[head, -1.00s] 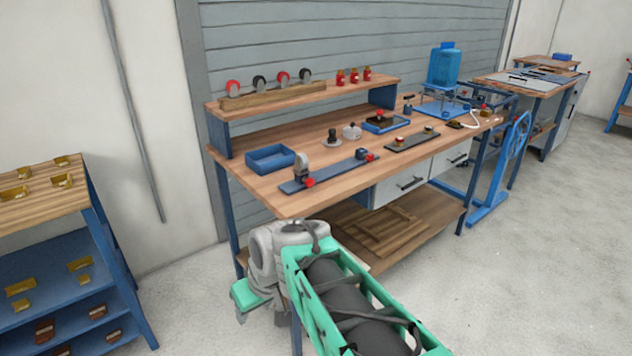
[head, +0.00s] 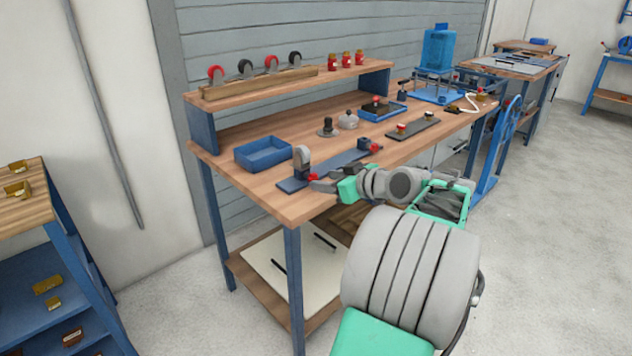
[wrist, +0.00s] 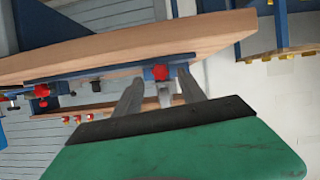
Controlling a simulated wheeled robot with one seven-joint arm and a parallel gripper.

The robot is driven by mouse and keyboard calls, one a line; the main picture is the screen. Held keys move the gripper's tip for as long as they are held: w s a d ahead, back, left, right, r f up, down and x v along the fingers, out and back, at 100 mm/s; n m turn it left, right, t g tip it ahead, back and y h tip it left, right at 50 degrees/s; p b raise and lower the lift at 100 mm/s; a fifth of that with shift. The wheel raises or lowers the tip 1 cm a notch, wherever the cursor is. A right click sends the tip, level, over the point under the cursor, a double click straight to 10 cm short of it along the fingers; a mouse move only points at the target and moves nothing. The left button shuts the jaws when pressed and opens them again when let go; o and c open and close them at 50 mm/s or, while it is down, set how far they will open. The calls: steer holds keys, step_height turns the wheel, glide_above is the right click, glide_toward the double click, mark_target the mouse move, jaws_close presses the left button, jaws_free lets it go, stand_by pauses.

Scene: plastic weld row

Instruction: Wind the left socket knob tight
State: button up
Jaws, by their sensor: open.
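The left socket knob (head: 313,177) is a small red knob at the near-left end of a dark blue rail (head: 340,165) on the workbench. A grey upright clamp-like piece (head: 301,160) stands by it. In the wrist view the red star-shaped knob (wrist: 160,72) faces me, with the rail (wrist: 100,69) behind it. My gripper (head: 319,183) reaches in from the right at the bench's front edge. Its two grey fingers (wrist: 158,84) are open, one on each side of the knob in the wrist view. I cannot tell whether they touch it.
Another red knob (head: 375,147) is at the rail's right end. A blue tray (head: 263,155) lies left of the rail. A dark plate (head: 413,129) with small parts lies to the right. A raised shelf (head: 330,77) runs along the bench's back.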

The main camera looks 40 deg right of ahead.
mark_target(313, 178)
steer(key=x, duration=0.3)
steer(key=shift+w+f, duration=0.1)
steer(key=shift+w, duration=0.05)
steer(key=shift+c, duration=0.3)
jaws_close()
